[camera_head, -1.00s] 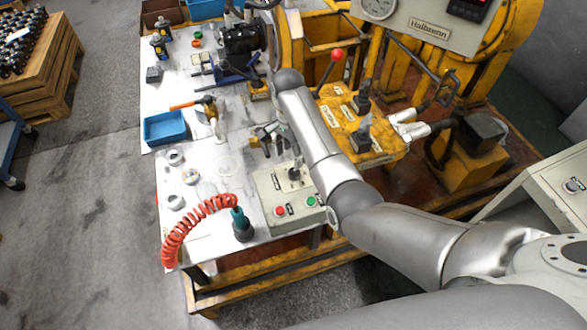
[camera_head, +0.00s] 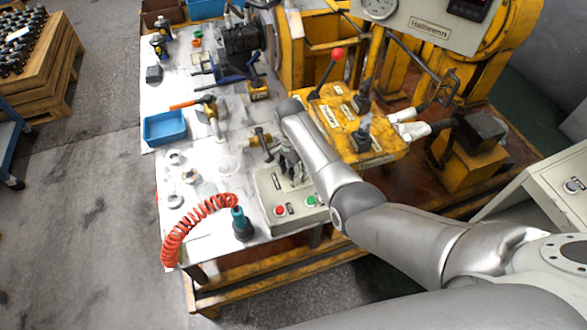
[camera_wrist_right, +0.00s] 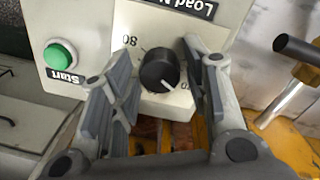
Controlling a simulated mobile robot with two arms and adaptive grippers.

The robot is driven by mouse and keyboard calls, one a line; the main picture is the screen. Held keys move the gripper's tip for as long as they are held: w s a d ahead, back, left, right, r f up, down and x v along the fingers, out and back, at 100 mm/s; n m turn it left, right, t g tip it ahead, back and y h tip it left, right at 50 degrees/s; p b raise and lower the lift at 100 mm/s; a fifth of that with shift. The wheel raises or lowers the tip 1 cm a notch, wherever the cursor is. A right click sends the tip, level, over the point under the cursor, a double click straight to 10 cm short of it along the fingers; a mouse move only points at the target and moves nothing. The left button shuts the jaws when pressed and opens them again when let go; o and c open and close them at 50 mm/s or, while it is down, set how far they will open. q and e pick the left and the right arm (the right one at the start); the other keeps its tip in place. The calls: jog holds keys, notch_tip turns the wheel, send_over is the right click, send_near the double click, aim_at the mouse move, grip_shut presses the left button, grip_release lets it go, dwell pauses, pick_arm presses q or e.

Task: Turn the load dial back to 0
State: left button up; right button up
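The load dial (camera_wrist_right: 160,71) is a black round knob with a white pointer line, on the beige control box (camera_head: 270,185). In the right wrist view it sits between the two grey fingers of my right gripper (camera_wrist_right: 160,85), which are apart, with a gap on both sides of the knob. The numeral 80 shows beside the knob; other scale marks are partly hidden by the fingers. In the head view my right gripper (camera_head: 290,165) is over the box and hides the dial. My left gripper is not in view.
A green Start button (camera_wrist_right: 61,57) is beside the dial; a red button (camera_head: 280,210) is on the same box. A teal tool with a red coiled hose (camera_head: 205,213) stands close by.

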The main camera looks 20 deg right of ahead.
jog(key=c, duration=0.6)
jog(key=n+p, duration=0.1)
jog(key=n, duration=0.1)
jog(key=shift+r+n+p, duration=0.15)
jog(key=shift+n+p, duration=0.25)
jog(key=n+p, duration=0.1)
jog(key=n, duration=0.1)
jog(key=shift+n, duration=0.3)
jog(key=n+p, duration=0.1)
jog(key=n, duration=0.2)
jog(key=shift+s+n+t+p, duration=0.1)
jog(key=shift+n+t+p, duration=0.4)
jog(key=shift+n, duration=1.2)
